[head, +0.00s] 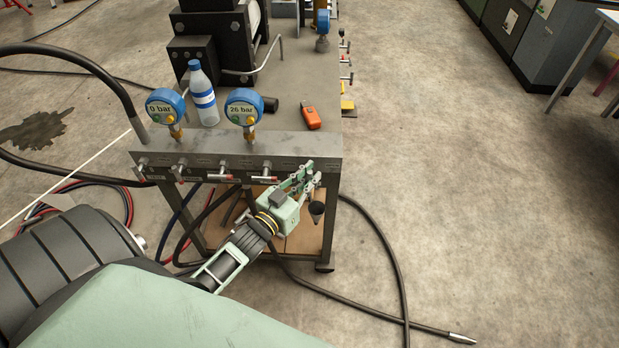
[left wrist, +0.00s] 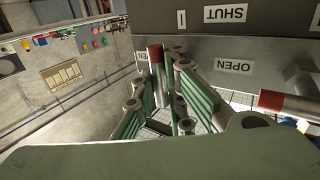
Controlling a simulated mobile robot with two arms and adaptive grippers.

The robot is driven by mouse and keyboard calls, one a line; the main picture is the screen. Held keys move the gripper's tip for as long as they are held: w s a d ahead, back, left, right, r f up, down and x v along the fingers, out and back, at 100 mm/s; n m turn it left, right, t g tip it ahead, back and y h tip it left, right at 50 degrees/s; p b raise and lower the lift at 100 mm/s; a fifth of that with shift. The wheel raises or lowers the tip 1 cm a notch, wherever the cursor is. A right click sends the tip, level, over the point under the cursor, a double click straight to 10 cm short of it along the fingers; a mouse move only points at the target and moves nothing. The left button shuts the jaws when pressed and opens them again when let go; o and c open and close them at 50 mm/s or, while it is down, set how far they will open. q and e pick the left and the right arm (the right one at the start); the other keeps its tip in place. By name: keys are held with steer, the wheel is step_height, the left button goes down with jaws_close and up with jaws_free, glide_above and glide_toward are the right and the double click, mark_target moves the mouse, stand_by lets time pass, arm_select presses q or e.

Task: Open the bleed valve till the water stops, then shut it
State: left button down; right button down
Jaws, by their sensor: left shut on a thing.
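The front panel (head: 225,158) of the metal cart carries several small levers and two blue gauges. The left gauge (head: 165,106) reads 0 bar and the right gauge (head: 244,106) reads 26 bar. My left gripper (head: 309,176) is at the panel's right end, shut on a valve lever. In the left wrist view this lever (left wrist: 157,72) is metal with a red end and stands between the fingers. The head view hides it behind the gripper. A dark funnel (head: 316,211) sits just below the gripper. I see no water running. My right gripper is out of view.
Another red-ended lever (left wrist: 284,103) is close to the gripper. Upside-down OPEN (left wrist: 234,66) and SHUT (left wrist: 225,14) labels show on the panel. A hose (head: 392,250) lies on the floor.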

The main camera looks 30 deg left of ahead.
arm_select(q)
steer(key=shift+f+n+b, duration=0.15)
steer(key=shift+n+b, duration=0.15)
steer(key=shift+b, duration=0.15)
steer(key=shift+f+n+t+b, duration=0.1)
steer(key=shift+n+t+b, duration=0.4)
steer(key=shift+b, duration=0.25)
steer(key=n+t+y+b, duration=0.1)
steer(key=n+b, duration=0.2)
steer(key=n, duration=0.1)
steer(key=n+t+y+b, duration=0.2)
steer(key=n+b, duration=0.1)
steer(key=b, duration=0.1)
steer(key=shift+s+a+f+n, duration=0.1)
steer(key=shift+a+f+n, duration=0.1)
steer(key=shift+n, duration=0.2)
steer(key=shift+r+n+t+y+b, duration=0.15)
steer(key=shift+n+t+y+b, duration=0.35)
steer(key=shift+n+y+b, duration=1.6)
steer(key=shift+n+h+p, duration=0.4)
steer(key=shift+n, duration=0.2)
steer(key=c, duration=1.8)
jaws_free()
